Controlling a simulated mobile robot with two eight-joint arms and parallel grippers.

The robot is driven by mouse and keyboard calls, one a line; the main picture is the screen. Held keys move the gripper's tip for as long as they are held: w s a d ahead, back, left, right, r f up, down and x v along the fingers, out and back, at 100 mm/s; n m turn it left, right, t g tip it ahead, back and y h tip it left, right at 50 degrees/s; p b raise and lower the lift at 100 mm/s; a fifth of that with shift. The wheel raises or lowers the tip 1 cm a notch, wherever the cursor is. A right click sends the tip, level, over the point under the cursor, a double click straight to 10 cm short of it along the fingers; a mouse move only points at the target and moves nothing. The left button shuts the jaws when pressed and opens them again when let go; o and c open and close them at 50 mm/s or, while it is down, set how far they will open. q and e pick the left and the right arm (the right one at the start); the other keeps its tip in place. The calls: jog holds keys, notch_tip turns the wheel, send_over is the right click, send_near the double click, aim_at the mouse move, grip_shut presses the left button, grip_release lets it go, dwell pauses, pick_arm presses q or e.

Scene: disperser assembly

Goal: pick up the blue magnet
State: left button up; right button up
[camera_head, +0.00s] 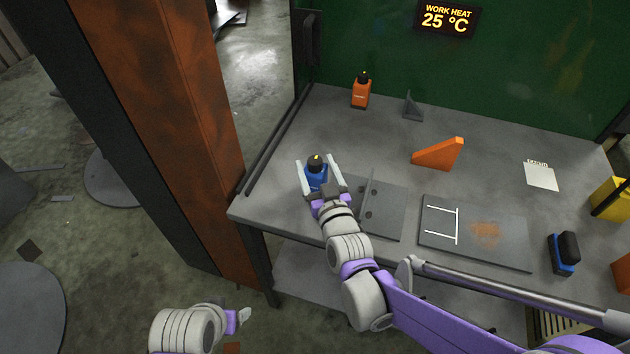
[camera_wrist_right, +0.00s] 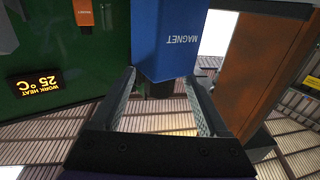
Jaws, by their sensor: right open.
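The blue magnet (camera_head: 316,178) with a dark top stands near the left end of the grey bench. My right gripper (camera_head: 319,166) is open, with one finger on each side of it. In the right wrist view, the block (camera_wrist_right: 167,35) shows the word MAGNET upside down, and it reaches between the open fingers (camera_wrist_right: 160,76). I cannot tell whether either finger touches it. My left gripper (camera_head: 243,316) hangs at the lower left, off the bench; whether it is open is unclear.
An orange bottle-like block (camera_head: 361,94), a grey bracket (camera_head: 412,108) and an orange wedge (camera_head: 439,154) stand farther back. Grey plates (camera_head: 478,243) lie right of the magnet. A rusty column (camera_head: 175,110) rises left of the bench. The bench behind the magnet is clear.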

jog(key=shift+w+a, duration=0.15)
jog(key=shift+w, duration=0.4)
grip_shut()
jog(key=shift+r, duration=0.1)
dwell(0.9)
